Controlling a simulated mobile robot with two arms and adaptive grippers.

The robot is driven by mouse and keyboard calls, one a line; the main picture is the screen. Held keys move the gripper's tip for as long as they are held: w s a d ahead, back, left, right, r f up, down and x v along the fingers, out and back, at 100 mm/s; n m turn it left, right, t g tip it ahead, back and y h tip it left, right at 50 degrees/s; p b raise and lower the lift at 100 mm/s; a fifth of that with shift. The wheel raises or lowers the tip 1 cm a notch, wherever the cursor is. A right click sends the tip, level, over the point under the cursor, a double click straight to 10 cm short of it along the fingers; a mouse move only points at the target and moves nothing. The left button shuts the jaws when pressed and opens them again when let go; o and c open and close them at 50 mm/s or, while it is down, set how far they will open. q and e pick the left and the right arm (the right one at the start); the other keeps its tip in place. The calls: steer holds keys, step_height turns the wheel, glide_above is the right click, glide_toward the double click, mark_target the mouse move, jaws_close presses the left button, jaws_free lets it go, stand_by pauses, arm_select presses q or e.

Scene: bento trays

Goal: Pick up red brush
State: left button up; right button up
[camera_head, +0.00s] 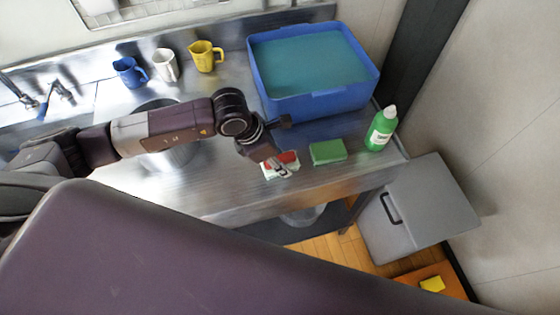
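The red brush (291,157) lies on the metal counter (215,190), near its front edge. Its red top and a pale part below it show on both sides of my gripper. My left arm reaches in from the left, and my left gripper (280,169) points down at the brush. The fingers overlap the brush in this view and hide part of it. I cannot tell whether they touch it or whether they are closed on it. My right gripper is not in view.
A green sponge (327,152) lies just right of the brush, with a green bottle (381,129) beyond. A blue tub (325,103) stands behind. Blue (130,72), white (166,66) and yellow (206,56) mugs stand at the back. A grey bin (415,210) is at right.

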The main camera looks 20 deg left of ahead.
mark_target(280, 158)
arm_select(q)
steer(key=shift+r, duration=0.15)
steer(key=shift+r, duration=0.25)
step_height(280, 158, up, 19)
steer(key=b, duration=0.4)
steer(key=shift+r, duration=0.15)
